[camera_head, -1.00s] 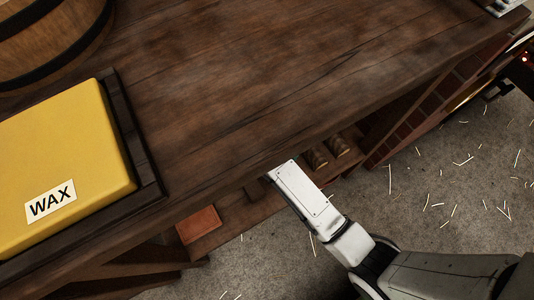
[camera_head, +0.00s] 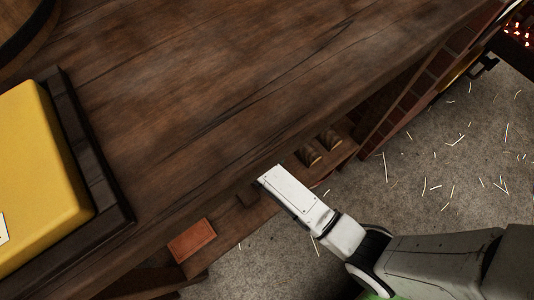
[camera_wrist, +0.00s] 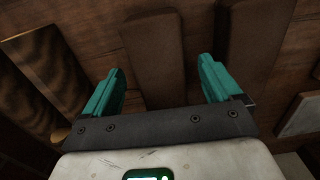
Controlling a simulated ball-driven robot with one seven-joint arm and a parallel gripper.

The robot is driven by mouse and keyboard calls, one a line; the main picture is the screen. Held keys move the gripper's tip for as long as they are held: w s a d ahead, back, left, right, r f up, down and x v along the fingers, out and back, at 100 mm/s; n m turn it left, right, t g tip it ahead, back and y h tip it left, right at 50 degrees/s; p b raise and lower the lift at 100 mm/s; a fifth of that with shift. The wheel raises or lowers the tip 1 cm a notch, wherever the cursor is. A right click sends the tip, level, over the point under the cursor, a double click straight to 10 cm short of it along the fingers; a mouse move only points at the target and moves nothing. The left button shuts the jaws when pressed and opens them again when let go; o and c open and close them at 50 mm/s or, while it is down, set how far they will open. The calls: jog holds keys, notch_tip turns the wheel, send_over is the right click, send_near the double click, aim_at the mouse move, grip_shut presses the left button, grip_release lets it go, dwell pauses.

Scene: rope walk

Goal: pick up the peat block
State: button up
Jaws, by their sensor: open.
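My gripper (camera_wrist: 160,66) is open, with teal fingers, in the wrist view. A dark brown, rough block (camera_wrist: 153,45), which looks like peat, shows beyond and between the fingers, with no visible contact. A similar brown block (camera_wrist: 252,38) lies to its right, partly behind the right finger. I cannot tell for sure which one is the peat block. In the head view, a dark block (camera_head: 247,196) shows on the low shelf just left of my white wrist; the bench top and my arm hide the fingers and much of the shelf there.
The wooden bench top (camera_head: 220,90) overhangs the low shelf (camera_head: 235,226). A yellow wax block (camera_head: 40,190) sits on the bench. Open floor lies right.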

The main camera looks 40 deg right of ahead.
notch_tip(320, 180, down, 2)
jog(key=shift+f+b, duration=0.2)
jog(key=shift+b, duration=0.2)
jog(key=shift+c, duration=0.2)
jog(key=shift+r, duration=0.1)
jog(key=c, duration=1.1)
